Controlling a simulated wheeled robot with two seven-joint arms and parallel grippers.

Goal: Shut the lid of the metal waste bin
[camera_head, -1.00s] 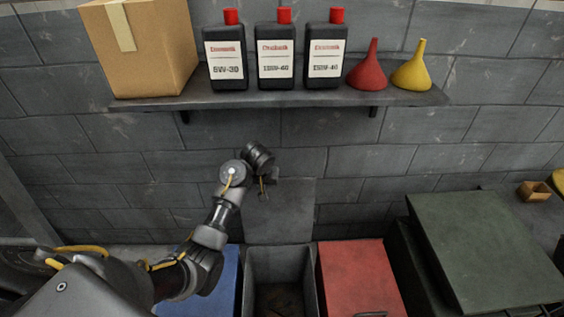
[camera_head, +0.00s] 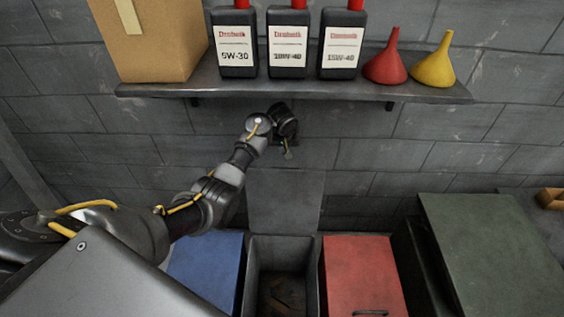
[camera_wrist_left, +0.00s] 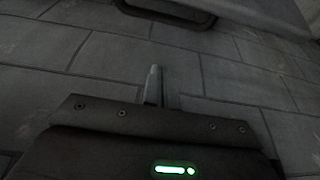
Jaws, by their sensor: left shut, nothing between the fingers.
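The metal waste bin (camera_head: 256,290) is the grey open box between a blue and a red bin in the head view. Its grey lid (camera_head: 284,203) stands raised behind the opening, against the brick wall. The inside of the bin shows dark and its lower part is cut off by the frame. My left gripper (camera_head: 288,153) is shut and empty, just above the lid's top edge and below the shelf. Its closed fingers (camera_wrist_left: 158,87) show against the brick wall in the left wrist view. My right gripper is not in view.
The blue bin (camera_head: 207,265) and red bin (camera_head: 362,270) flank the metal bin, both lids down. A shelf (camera_head: 300,91) with a carton, black bottles and two funnels hangs above my left gripper. A green-topped box (camera_head: 490,245) stands at right.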

